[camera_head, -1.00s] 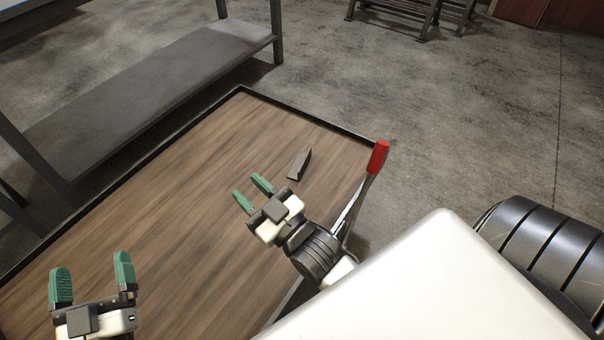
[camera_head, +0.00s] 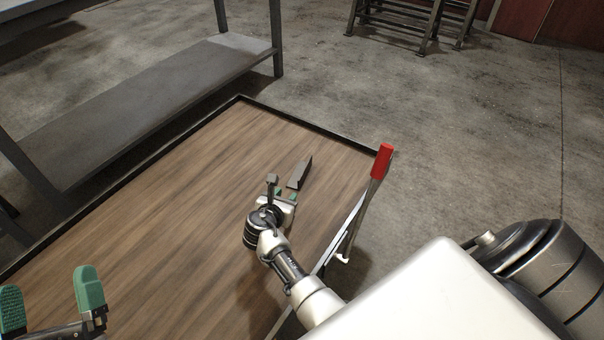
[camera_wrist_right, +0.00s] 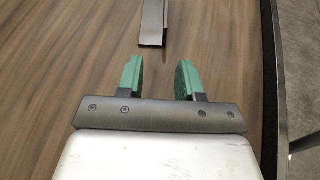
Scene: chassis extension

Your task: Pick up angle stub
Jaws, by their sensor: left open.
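The angle stub is a short dark grey metal piece (camera_head: 300,172) lying on the wooden cart top (camera_head: 190,180), near its far right corner. It also shows in the right wrist view (camera_wrist_right: 153,24), at the top centre, just beyond the fingertips. My right gripper (camera_head: 287,192) is just on the near side of the stub, apart from it. In the wrist view its green fingers (camera_wrist_right: 159,70) are open with bare wood between them. My left gripper (camera_head: 52,290) is open and empty at the lower left, over the cart top.
A dark raised rim (camera_head: 310,124) edges the cart top. A lever with a red grip (camera_head: 381,161) stands at the cart's right side. A grey metal shelf (camera_head: 150,105) is at the back left. The wood left of the stub is clear.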

